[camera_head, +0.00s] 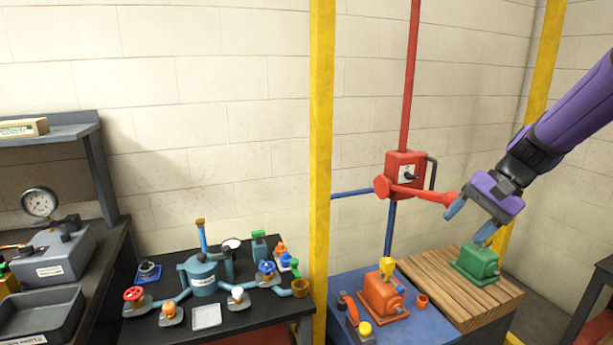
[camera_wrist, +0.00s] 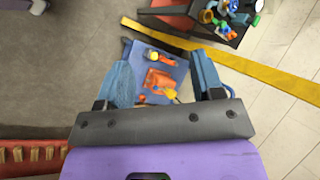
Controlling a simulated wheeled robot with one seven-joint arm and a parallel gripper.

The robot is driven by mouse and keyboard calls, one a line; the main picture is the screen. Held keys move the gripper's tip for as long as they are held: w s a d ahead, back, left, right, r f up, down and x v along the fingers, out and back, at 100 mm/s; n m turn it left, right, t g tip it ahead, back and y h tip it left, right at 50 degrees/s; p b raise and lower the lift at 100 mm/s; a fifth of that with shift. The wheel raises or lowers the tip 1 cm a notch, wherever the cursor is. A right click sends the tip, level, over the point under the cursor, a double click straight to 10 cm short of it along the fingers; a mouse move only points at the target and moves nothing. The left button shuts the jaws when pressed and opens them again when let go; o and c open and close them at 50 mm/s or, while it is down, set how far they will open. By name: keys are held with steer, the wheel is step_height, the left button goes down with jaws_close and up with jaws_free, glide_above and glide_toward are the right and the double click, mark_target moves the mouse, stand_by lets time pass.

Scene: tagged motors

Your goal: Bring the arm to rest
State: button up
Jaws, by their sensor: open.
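My purple arm comes in from the right in the head view. My gripper (camera_head: 470,220) has blue fingers, spread apart with nothing between them, and hangs in front of the red wall box and above the green motor (camera_head: 478,264). In the wrist view my gripper (camera_wrist: 165,85) is also open and empty. Between its fingers, farther off, an orange motor (camera_wrist: 160,80) shows on a blue surface. In the head view the orange motor (camera_head: 384,297) stands on the blue table, with a yellow piece at its top. The green motor sits on a wooden slatted top.
A red wall box (camera_head: 405,172) with a red lever is close to the gripper. A yellow post (camera_head: 321,150) stands between the blue table (camera_head: 352,283) and the black table (camera_head: 146,322) with valves. A grey bench with a gauge (camera_head: 39,202) is at left.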

steer(key=s+r+n+t+h, duration=0.2)
steer(key=s+r+n+h, duration=0.1)
steer(key=s, duration=0.8)
steer(key=s+r+n+t+h, duration=0.2)
steer(key=s+r, duration=0.4)
steer(key=s, duration=0.5)
steer(key=shift+a+n+t+h, duration=0.3)
steer(key=shift+n+t+h, duration=0.15)
steer(key=shift+h, duration=0.45)
steer(key=shift+r, duration=0.1)
